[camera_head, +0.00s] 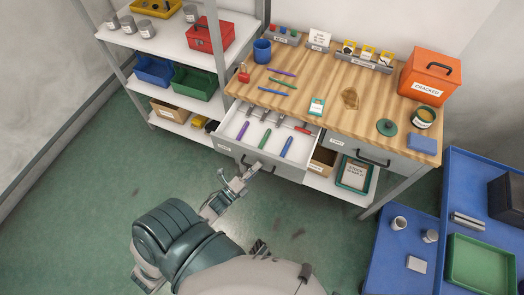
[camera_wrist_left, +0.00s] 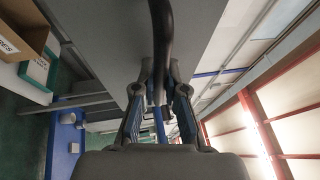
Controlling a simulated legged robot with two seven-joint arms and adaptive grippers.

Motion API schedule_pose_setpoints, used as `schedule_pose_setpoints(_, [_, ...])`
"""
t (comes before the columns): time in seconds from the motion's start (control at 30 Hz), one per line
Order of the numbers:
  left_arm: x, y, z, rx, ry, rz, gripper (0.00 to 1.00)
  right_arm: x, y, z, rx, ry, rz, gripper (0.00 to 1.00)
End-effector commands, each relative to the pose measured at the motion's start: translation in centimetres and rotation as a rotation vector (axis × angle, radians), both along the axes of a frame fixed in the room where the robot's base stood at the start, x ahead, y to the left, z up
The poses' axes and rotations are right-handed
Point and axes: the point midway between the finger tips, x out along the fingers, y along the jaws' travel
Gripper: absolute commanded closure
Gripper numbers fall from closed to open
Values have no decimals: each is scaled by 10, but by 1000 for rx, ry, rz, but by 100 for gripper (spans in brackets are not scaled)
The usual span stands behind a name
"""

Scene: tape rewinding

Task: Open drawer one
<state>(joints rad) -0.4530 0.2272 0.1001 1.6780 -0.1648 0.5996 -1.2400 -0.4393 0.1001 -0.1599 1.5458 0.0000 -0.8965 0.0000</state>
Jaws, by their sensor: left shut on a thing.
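Drawer one (camera_head: 230,158) is the left drawer under the wooden workbench, and it stands pulled out. Purple, green and blue pens or markers and some tools lie inside it. My left gripper (camera_head: 252,172) is at the front of this drawer. In the left wrist view, my left gripper (camera_wrist_left: 160,95) is shut on the black drawer handle (camera_wrist_left: 161,35), with the grey drawer front behind. The handle is mostly hidden by the gripper in the head view. My right gripper does not show in either view.
The workbench top (camera_head: 300,98) carries a blue mug (camera_head: 262,50), an orange box (camera_head: 430,75) and small items. A second drawer (camera_head: 375,155) is at the right. A shelf stands left, a blue cart (camera_head: 400,245) right. The green floor at left is clear.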

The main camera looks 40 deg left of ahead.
Motion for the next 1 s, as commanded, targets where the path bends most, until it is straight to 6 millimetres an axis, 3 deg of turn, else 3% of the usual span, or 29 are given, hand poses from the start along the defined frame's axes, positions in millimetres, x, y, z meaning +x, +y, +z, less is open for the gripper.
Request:
schedule_pose_setpoints(0.03, [-14,-3,-2,-3,13,3,100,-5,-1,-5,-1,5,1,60])
schedule_pose_setpoints(0.2, [-48,-11,-3,-3,13,3,100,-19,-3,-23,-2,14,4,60])
schedule_pose_setpoints(0.4, [-73,-18,-4,0,13,2,100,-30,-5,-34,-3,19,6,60])
schedule_pose_setpoints(0.63, [-85,-20,-5,1,12,1,100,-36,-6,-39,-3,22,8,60])
schedule_pose_setpoints(1.0, [-86,-21,-6,1,13,1,100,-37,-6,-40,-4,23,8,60])
